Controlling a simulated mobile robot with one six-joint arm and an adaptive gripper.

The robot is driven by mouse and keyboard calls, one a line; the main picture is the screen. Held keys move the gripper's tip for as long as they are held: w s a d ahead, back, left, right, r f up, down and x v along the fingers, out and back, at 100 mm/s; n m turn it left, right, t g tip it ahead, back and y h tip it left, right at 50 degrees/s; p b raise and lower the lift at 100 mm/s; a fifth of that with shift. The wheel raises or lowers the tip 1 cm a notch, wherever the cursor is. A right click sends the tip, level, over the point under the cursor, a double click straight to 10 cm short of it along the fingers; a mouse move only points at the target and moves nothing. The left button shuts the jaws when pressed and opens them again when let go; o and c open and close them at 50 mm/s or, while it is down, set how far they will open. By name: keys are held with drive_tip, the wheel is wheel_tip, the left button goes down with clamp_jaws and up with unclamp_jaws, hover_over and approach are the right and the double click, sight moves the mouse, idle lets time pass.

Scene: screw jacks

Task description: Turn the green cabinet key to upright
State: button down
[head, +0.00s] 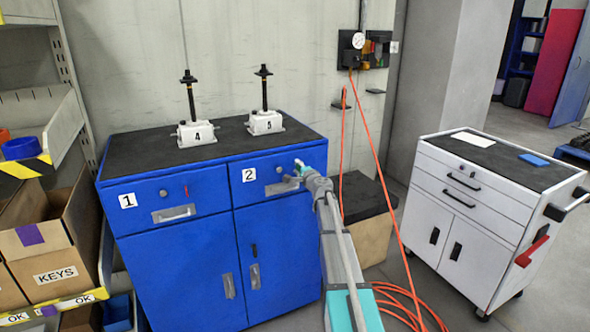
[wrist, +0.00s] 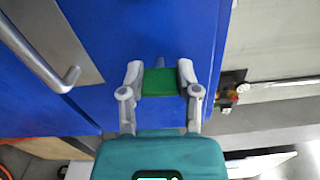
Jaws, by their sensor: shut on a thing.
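The green cabinet key (wrist: 160,82) shows in the wrist view as a green block between my two fingers, against the blue cabinet front. My gripper (wrist: 159,80) is shut on it, with a finger touching each side. In the head view my gripper (head: 299,170) is at the right end of drawer 2 (head: 240,190) of the blue cabinet (head: 180,260). I cannot tell from these views whether the key is upright.
Drawer 2's metal handle (head: 283,186) is close left of my gripper; a handle also shows in the wrist view (wrist: 45,60). Two screw jacks, 4 (head: 197,133) and another (head: 265,121), stand on top. An orange hose (head: 380,165) hangs right of the cabinet, before a white cart (head: 470,215).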

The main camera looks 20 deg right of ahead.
drive_tip(key=shift+n, duration=0.6)
drive_tip(key=shift+c, duration=1.6)
unclamp_jaws()
drive_tip(key=shift+s, duration=0.1)
drive_tip(key=s, duration=1.1)
drive_tip(key=shift+s+d, duration=0.2)
drive_tip(key=shift+s, duration=0.2)
